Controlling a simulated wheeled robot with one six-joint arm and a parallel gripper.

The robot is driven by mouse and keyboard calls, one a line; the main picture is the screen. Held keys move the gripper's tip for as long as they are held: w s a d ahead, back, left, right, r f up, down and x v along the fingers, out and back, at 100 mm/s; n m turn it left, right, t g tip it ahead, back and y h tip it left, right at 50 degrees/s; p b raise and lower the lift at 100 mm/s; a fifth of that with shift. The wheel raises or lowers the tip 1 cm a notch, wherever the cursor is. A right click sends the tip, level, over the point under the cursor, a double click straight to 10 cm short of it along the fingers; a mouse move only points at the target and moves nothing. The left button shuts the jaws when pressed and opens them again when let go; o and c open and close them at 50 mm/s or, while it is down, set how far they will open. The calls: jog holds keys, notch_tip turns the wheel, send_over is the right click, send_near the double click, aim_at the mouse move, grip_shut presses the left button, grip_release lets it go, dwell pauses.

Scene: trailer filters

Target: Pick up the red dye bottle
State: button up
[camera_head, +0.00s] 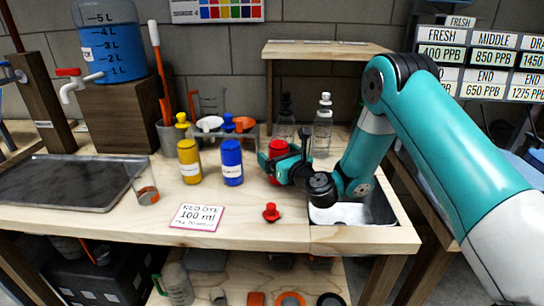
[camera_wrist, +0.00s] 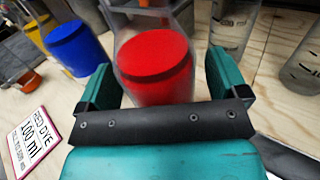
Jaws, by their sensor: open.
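The red dye bottle (camera_head: 279,149) stands upright on the wooden bench, partly hidden by my gripper (camera_head: 272,163). In the wrist view the bottle (camera_wrist: 155,68) shows clear walls around red dye. It sits between the two teal fingers of my gripper (camera_wrist: 160,80). The fingers are open on either side of it, and I cannot tell whether either touches it. A red stopper (camera_head: 271,212) lies apart on the bench near the front edge. A card reading "RED DYE 100 ml" (camera_head: 198,217) lies to its left; it also shows in the wrist view (camera_wrist: 35,140).
A yellow bottle (camera_head: 189,160) and a blue bottle (camera_head: 232,162) stand left of the red one. Clear bottles (camera_head: 323,128) stand behind. A dark tray (camera_head: 65,180) and small beaker (camera_head: 147,190) are left.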

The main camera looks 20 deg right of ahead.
jog(key=c, duration=1.2)
notch_tip(320, 180, up, 20)
jog(key=p, duration=1)
